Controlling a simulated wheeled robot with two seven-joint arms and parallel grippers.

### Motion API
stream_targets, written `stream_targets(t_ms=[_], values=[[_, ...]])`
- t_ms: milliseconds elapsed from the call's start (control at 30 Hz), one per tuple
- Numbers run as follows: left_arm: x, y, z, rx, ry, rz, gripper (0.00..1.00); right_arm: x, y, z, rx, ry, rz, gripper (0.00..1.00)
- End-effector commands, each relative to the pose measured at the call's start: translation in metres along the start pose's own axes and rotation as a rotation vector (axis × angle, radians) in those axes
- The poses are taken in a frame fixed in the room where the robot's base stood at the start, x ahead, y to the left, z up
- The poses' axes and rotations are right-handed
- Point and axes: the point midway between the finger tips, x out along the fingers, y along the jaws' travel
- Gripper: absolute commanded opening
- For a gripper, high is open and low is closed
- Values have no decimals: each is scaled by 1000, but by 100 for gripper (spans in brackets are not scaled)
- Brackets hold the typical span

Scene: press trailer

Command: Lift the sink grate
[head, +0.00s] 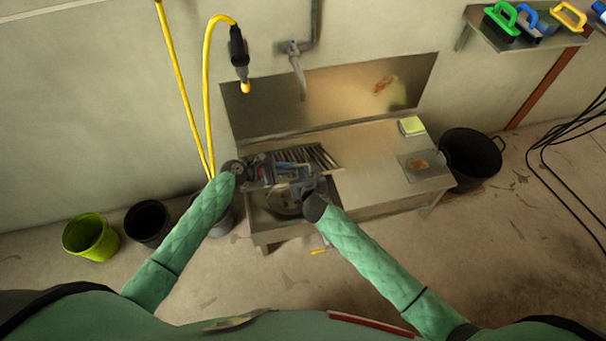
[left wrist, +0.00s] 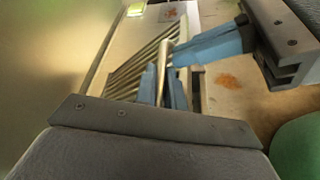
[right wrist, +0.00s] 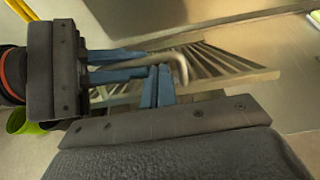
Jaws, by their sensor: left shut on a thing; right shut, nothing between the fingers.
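The sink grate (head: 318,156) is a metal frame of slanted parallel bars at the left end of the steel sink counter. It also shows in the left wrist view (left wrist: 138,66) and the right wrist view (right wrist: 225,62). A bent silver handle (right wrist: 181,66) stands at its near side. My left gripper (head: 268,170) is shut on this handle; its blue fingers (left wrist: 164,88) sit around it. My right gripper (head: 292,184) is shut and empty, its blue fingers (right wrist: 158,84) close beside the handle. The arms partly hide the grate and basin; I cannot tell whether the grate is clear of its seat.
The sink counter (head: 375,160) holds a yellow-green sponge (head: 411,126). A black tub (head: 471,155) stands right of it. Lime (head: 90,238) and black (head: 147,222) buckets stand left. A yellow hose (head: 207,90) with sprayer hangs behind my left arm. A wall tap (head: 297,70) overhangs the counter.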

Motion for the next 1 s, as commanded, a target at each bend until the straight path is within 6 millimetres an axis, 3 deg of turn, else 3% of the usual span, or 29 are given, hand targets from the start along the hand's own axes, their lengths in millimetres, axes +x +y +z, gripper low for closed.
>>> stream_targets(t_ms=[333,633,667,767,1000], values=[[0,0,0,0,0,0,0,6,-1,21,-2,-3,-1,0],[1,-6,-2,-5,1,-7,0,8,-1,27,0,-9,-1,0],[1,-6,-2,-5,1,-8,13,8,-1,28,0,-9,-1,0],[2,-7,-3,-5,2,-9,32,8,-2,28,0,-10,-1,0],[-1,-7,-3,-5,3,-9,33,8,-2,27,0,-9,-1,0]])
